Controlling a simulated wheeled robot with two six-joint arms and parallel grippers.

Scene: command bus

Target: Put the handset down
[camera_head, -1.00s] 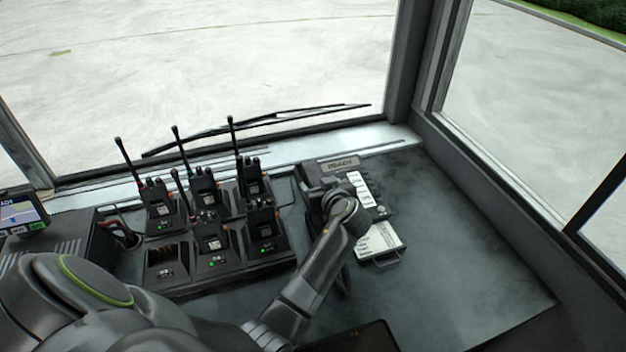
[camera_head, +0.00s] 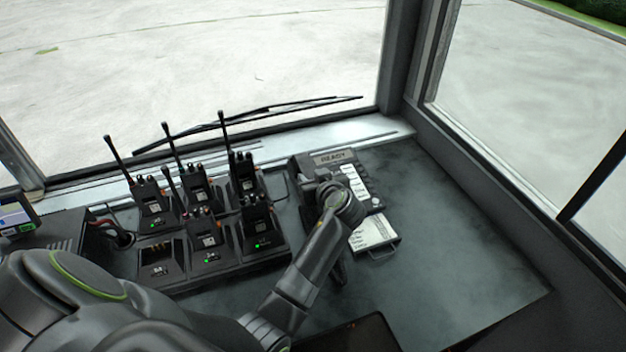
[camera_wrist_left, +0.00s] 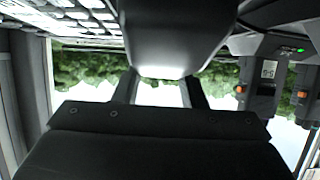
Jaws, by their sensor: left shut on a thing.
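The dark desk unit (camera_head: 301,165) has a READY display, a row of white labelled keys and a printed card at its front. My left gripper (camera_head: 324,188) is over the left side of the unit, shut on the handset. In the wrist view the handset (camera_wrist_left: 175,28) is a large dark smooth shape between the two fingers of the left gripper (camera_wrist_left: 160,92). In the head view my wrist hides most of the handset, so I cannot tell whether it touches its cradle. My right gripper is not in view.
A charger rack (camera_head: 225,270) with several upright radios stands left of the unit; its front-left bay is empty. A flat dark tablet (camera_head: 355,335) lies at the near edge. The desk right of the unit (camera_head: 450,235) is clear. The windscreen (camera_head: 240,60) is behind.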

